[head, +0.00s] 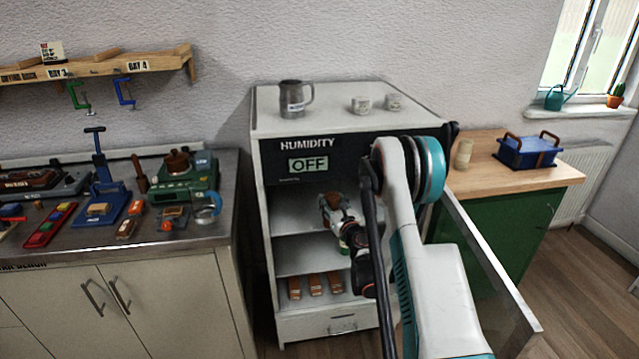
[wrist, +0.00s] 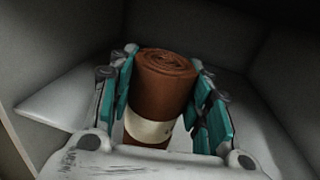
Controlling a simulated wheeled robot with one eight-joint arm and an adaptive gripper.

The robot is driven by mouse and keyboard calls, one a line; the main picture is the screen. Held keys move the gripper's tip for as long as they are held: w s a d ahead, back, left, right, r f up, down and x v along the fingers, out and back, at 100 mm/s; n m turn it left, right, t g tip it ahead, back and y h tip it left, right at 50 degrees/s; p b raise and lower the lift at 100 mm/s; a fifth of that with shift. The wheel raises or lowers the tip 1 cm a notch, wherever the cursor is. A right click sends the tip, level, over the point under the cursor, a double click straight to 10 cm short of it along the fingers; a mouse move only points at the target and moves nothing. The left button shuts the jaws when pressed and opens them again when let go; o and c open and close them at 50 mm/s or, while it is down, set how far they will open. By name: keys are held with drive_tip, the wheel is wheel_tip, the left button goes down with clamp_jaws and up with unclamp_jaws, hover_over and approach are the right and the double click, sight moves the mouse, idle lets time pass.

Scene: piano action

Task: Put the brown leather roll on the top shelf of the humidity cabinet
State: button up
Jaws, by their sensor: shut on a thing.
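The brown leather roll (wrist: 164,85), with a pale band around it, stands between the fingers of my gripper (wrist: 165,100) in the wrist view. The gripper is shut on it. In the head view the gripper (head: 338,212) is inside the open humidity cabinet (head: 262,190), at the level of its upper compartment, and the roll (head: 336,200) shows only as a small brown patch. A pale shelf surface (wrist: 60,98) lies around and below the roll. Whether the roll's base touches the shelf is hidden by the gripper.
The cabinet door (head: 490,265) stands open at the right, close to my arm. Several brown blocks (head: 315,285) lie on the lower shelf. A metal jug (head: 292,98) and two cups (head: 361,104) stand on the cabinet top. A cluttered workbench (head: 75,236) is at left.

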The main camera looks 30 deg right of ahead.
drive_tip(key=w+d+f+b, duration=0.1)
drive_tip(key=w+b, duration=0.3)
drive_tip(key=w, duration=0.9)
drive_tip(key=shift+d+f, duration=0.25)
drive_tip(key=shift+f, duration=0.15)
drive_tip(key=shift+w, duration=0.1)
drive_tip(key=shift+f, duration=0.1)
drive_tip(key=o, duration=1.1)
